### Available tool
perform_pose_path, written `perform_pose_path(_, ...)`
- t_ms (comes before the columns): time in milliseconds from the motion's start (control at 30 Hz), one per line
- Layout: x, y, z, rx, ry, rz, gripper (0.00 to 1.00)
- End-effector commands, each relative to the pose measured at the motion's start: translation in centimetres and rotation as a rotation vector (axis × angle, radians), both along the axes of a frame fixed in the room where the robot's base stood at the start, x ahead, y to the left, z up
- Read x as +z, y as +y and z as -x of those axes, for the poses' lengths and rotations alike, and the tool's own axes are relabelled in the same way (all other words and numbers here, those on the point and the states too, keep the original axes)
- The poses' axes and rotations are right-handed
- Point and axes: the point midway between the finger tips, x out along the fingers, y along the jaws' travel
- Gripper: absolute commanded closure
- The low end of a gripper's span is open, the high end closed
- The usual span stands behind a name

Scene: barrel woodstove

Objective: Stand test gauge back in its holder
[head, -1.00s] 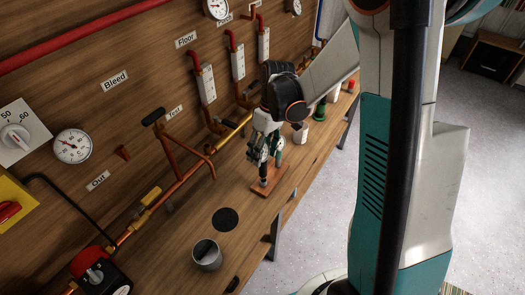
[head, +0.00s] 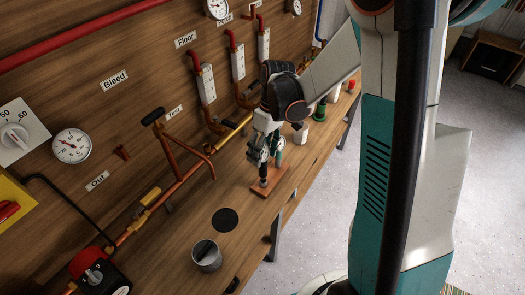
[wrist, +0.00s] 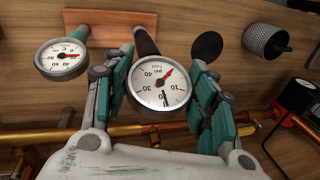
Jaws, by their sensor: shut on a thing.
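The test gauge (wrist: 160,85) is a round white psi dial with a red needle and a dark stem. My gripper (wrist: 162,88) is shut around it, with teal finger pads on both sides of the dial. The holder (wrist: 108,18) is a flat wooden block on the bench. In the head view my gripper (head: 259,152) is above the left part of the holder (head: 283,172), and the gauge's dark stem (head: 263,172) points down to it. The stem's lower end is at the block; I cannot tell whether it is seated. A second gauge (wrist: 61,59) with a teal stem stands at the holder.
A black round mat (head: 225,220) and a metal cup (head: 207,256) are on the bench nearer me. Copper piping (head: 180,182) runs along the wall side. A white cup (head: 301,134) stands beyond the holder. Bare bench lies between the mat and holder.

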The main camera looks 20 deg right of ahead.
Motion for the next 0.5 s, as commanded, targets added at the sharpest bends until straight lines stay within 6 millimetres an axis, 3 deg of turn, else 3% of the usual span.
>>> perform_pose_path(500,-0.86,0.0,0.0,0.0,0.0,0.0,0.86)
